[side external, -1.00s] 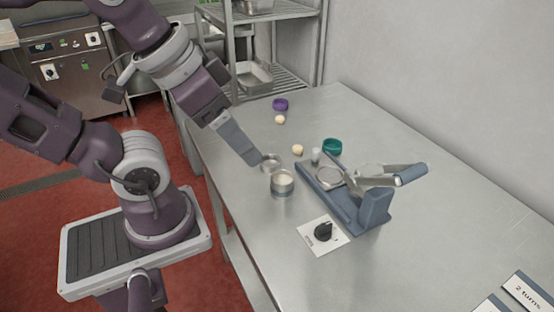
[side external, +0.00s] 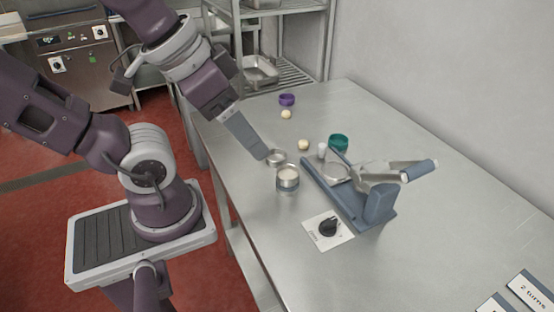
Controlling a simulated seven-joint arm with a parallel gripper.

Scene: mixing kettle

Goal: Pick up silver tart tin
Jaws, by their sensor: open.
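A small shallow silver tart tin (side external: 277,158) sits on the steel table, left of the blue press. My gripper (side external: 264,157) is pointed down at the tin's left edge, with its tips at about the tin's height. Its jaws are seen edge-on, so the gap between them is hidden. I cannot tell whether the tips touch the tin. The tin's left rim is close to or partly behind the tips.
A taller silver tin with pale contents (side external: 288,178) stands just in front. The blue press (side external: 352,195) with its lever is to the right.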

